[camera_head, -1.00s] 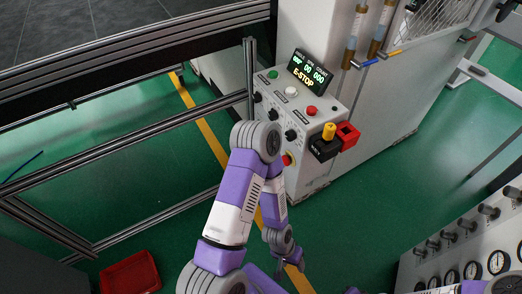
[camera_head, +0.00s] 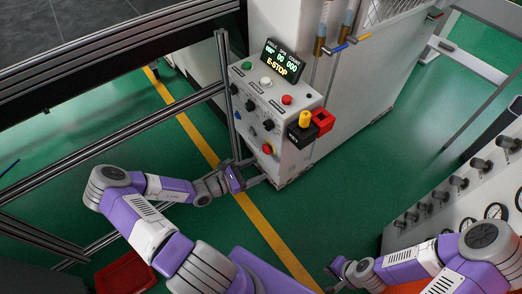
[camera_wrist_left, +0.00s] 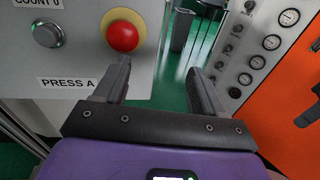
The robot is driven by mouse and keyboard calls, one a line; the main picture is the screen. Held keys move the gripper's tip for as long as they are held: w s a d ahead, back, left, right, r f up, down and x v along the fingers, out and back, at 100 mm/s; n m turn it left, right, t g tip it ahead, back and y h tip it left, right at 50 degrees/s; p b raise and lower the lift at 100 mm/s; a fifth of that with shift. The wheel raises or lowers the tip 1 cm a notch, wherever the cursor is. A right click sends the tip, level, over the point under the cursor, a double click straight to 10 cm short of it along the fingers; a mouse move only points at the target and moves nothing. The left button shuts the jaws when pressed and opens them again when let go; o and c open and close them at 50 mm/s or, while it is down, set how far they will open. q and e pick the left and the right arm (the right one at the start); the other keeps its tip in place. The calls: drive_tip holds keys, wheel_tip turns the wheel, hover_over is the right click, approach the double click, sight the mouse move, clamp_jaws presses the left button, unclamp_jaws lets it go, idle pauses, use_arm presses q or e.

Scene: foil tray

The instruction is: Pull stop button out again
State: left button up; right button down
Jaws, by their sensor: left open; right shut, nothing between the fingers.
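The stop button is a red mushroom knob on a yellow disc, low on the front of the white control box; it shows in the head view (camera_head: 268,149) and large in the left wrist view (camera_wrist_left: 123,36). My left gripper (camera_head: 258,169) is open and empty at the box's lower front, just below the button. In the left wrist view (camera_wrist_left: 160,68) the button lies ahead of the left finger, not between the fingers and apparently not touched. The box's display (camera_head: 283,62) reads E-STOP. My right gripper (camera_head: 334,268) is shut and empty, low over the floor.
The box top carries a red button (camera_head: 287,99), a white button (camera_head: 266,82), a green button (camera_head: 247,65) and black knobs. A yellow knob (camera_head: 305,119) and red block (camera_head: 322,121) stick out at right. Metal rails stand left; a gauge panel (camera_head: 460,195) stands right.

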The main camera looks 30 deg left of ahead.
sight(264, 150)
use_arm(q)
drive_tip(key=a+r+n+t+y, duration=0.1)
drive_tip(key=a+n+t+y, duration=0.1)
drive_tip(key=a, duration=0.2)
drive_tip(key=b+x, duration=0.1)
drive_tip(key=x, duration=0.6)
drive_tip(key=shift+w, duration=0.4)
